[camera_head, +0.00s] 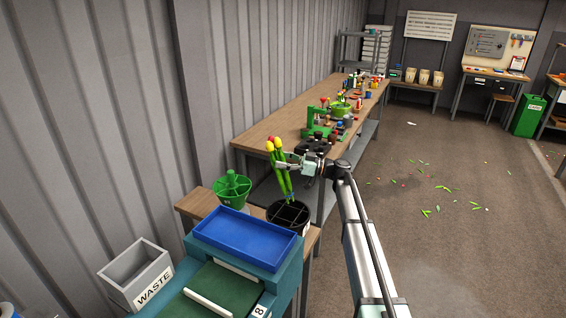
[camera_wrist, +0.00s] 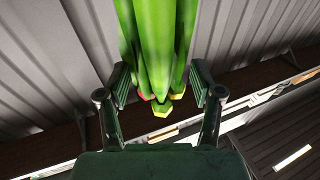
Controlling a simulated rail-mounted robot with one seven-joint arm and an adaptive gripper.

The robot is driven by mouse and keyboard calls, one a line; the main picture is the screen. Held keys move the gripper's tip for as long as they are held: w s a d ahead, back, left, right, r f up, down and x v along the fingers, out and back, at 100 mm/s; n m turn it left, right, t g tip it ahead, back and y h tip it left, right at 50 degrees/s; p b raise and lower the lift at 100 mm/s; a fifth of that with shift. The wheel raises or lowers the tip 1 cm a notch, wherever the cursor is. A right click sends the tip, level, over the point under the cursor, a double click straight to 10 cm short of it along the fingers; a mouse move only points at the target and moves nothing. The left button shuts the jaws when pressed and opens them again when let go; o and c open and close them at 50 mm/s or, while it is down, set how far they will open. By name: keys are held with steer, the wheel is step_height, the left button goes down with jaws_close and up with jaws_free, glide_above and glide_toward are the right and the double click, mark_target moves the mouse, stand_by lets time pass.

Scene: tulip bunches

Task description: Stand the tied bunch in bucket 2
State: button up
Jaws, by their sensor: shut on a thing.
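The tied bunch (camera_head: 282,174) has long green stems with yellow and red heads at the top. It leans slightly, heads up and to the left. My gripper (camera_head: 284,162) is shut on it just below the heads. In the wrist view the green stems (camera_wrist: 157,45) run between the two finger pads of my gripper (camera_wrist: 160,85). The lower stem end, with a bluish band, is at the mouth of a black bucket (camera_head: 286,233) with dividers inside. I cannot tell whether the stems are inside the bucket or just above it. No bucket number is readable.
A grey WASTE box (camera_head: 124,290) is at the lower left. A long cluttered workbench (camera_head: 262,140) runs behind. Green scraps lie on the floor.

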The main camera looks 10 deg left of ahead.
mark_target(284, 184)
steer(key=shift+f+b, duration=0.2)
steer(key=shift+b, duration=0.8)
steer(key=shift+f+b, duration=0.25)
steer(key=shift+b, duration=0.15)
step_height(284, 184, down, 10)
steer(key=b, duration=1.1)
steer(key=shift+r, duration=0.1)
steer(key=o, duration=1.3)
steer(key=shift+c, duration=0.2)
steer(key=shift+d, duration=0.2)
steer(key=d+b, duration=0.4)
steer(key=d, duration=0.4)
steer(key=shift+d+r, duration=0.35)
